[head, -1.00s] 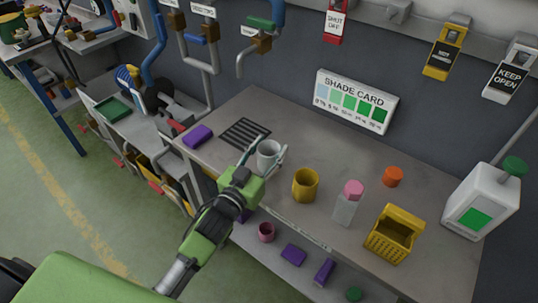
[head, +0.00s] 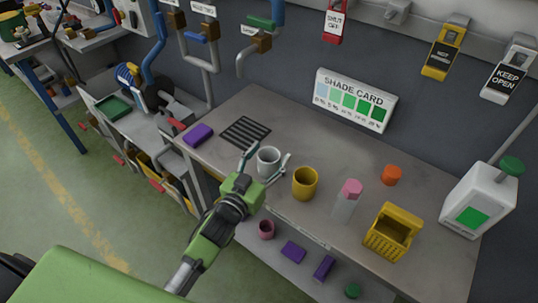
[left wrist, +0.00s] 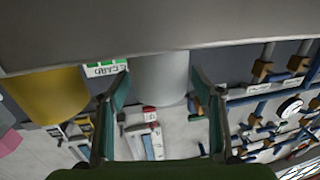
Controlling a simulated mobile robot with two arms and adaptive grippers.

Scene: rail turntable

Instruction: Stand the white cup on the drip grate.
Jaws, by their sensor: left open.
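The white cup (head: 268,158) stands upright on the grey bench, just to the right of the dark slatted drip grate (head: 243,131) and apart from it. My left gripper (head: 268,161) is open, with one finger on each side of the cup. In the left wrist view the picture is upside down; the cup (left wrist: 158,75) shows pale and large between the two open fingers (left wrist: 160,90). Whether either finger touches it I cannot tell. The grate does not show there. My right gripper is not in view.
A yellow cup (head: 305,184) stands close to the right of the white cup. A purple block (head: 198,135) lies left of the grate. A pink-capped bottle (head: 346,200), yellow basket (head: 392,232) and orange cap (head: 391,175) are farther right. The grate is bare.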

